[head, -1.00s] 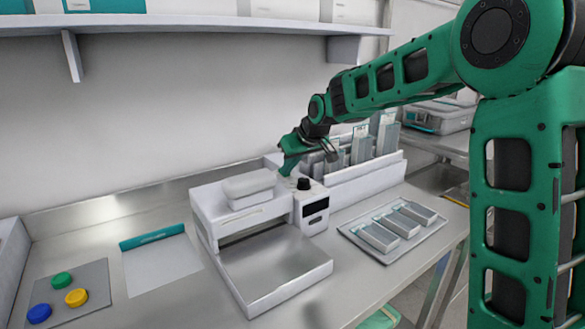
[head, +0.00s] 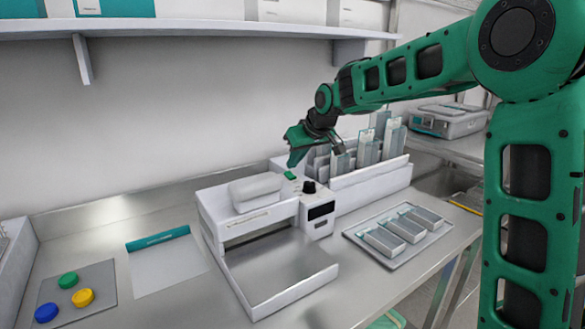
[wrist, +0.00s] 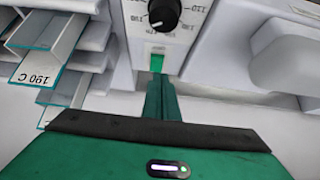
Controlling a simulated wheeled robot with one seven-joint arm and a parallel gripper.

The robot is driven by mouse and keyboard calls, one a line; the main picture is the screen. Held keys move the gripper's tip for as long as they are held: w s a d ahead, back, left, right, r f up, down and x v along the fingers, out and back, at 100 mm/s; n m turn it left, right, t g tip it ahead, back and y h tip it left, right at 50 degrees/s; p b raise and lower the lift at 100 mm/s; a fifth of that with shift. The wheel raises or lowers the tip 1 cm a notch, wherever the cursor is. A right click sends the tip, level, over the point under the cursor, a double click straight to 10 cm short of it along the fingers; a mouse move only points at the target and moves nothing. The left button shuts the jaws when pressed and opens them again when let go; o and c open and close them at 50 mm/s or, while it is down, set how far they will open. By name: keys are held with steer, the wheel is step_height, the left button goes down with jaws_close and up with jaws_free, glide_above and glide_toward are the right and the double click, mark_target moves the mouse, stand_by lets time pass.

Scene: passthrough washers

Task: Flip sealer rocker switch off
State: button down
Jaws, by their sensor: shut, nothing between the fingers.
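The sealer (head: 210,207) is a white bench unit with a padded lid and a steel tray in front. Its small green rocker switch (head: 290,175) is on top of the control box, behind the black dial (head: 308,186). In the wrist view the switch (wrist: 157,62) shows bright green in a pale frame below the dial. Which way the rocker is tipped is too small to tell. My gripper (head: 292,164) points down just above the switch. Its shut, empty fingers (wrist: 160,82) lie in line with the switch; contact is not visible.
A rack of upright pouches (head: 368,150) stands right behind the control box. A tray of packets (head: 399,236) lies to the right. A teal-edged sheet (head: 165,265) and colored buttons (head: 83,297) are at left. A shelf (head: 200,27) hangs above.

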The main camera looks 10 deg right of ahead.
steer(key=s+f+v, duration=0.1)
steer(key=v, duration=1)
steer(key=shift+s+d, duration=0.4)
steer(key=shift+s, duration=0.05)
steer(key=shift+r, duration=0.15)
steer(key=s+d+f+m+g+h, duration=0.25)
steer(key=s+d+f, duration=0.35)
steer(key=s+d, duration=0.4)
steer(key=s+d+f+m+g, duration=0.1)
steer(key=s+d+f+m, duration=0.1)
steer(key=s, duration=0.8)
steer(key=s+d+f+m+g, duration=0.2)
steer(key=s+d+f+m, duration=0.1)
steer(key=s+f, duration=0.4)
steer(key=s+d+f+m+g, duration=0.1)
steer(key=s+d+f+m, duration=0.2)
steer(key=s, duration=1.1)
steer(key=shift+d+f, duration=0.8)
steer(key=shift+s+g, duration=0.1)
steer(key=shift+g, duration=0.15)
